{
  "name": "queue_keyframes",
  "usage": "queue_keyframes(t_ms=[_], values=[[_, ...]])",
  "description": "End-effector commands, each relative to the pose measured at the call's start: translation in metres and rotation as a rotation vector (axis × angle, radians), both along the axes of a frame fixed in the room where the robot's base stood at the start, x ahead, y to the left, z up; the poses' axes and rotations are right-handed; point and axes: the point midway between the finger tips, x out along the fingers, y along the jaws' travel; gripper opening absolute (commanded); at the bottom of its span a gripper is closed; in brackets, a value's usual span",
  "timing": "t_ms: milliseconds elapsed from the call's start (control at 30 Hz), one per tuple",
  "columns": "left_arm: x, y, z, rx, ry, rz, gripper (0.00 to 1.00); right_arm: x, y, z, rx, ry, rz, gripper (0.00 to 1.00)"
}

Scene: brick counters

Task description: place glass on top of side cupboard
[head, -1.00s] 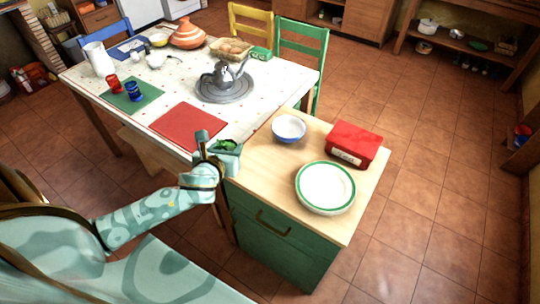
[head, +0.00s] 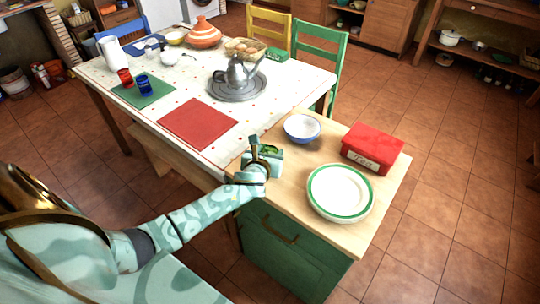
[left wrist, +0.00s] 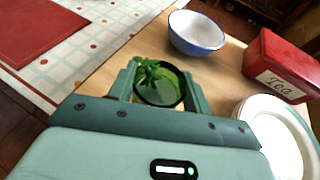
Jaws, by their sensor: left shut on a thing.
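The glass (left wrist: 160,92) has a dark round rim and green leaves at its mouth. My left gripper (head: 264,156) is shut on it, with one finger on each side in the left wrist view (left wrist: 162,90). In the head view the glass (head: 268,151) is partly hidden by the gripper. The side cupboard (head: 298,238) is green with a pale wooden top. The glass is over the left part of that top, near the table side; I cannot tell whether it touches the wood. My right gripper is not in view.
On the cupboard top are a blue and white bowl (head: 302,128), a red tea tin (head: 372,148) and green-rimmed plates (head: 340,190). Bare wood shows left of the plates. The laid table (head: 185,88) adjoins at the back left.

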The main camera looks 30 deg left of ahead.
Motion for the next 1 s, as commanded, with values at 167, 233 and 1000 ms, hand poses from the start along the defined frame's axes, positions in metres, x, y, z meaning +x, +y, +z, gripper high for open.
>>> queue_keyframes(t_ms=[167, 233, 1000], values=[[0.0, 0.0, 0.002, 0.0, -0.003, 0.0, 0.1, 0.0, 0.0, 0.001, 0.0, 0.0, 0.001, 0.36], [0.0, 0.0, 0.001, 0.0, -0.003, 0.0, 0.1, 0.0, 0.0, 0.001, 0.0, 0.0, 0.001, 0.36], [-0.047, -0.015, 0.026, 0.0, -0.002, -0.001, 0.71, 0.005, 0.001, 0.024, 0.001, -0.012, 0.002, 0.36]])
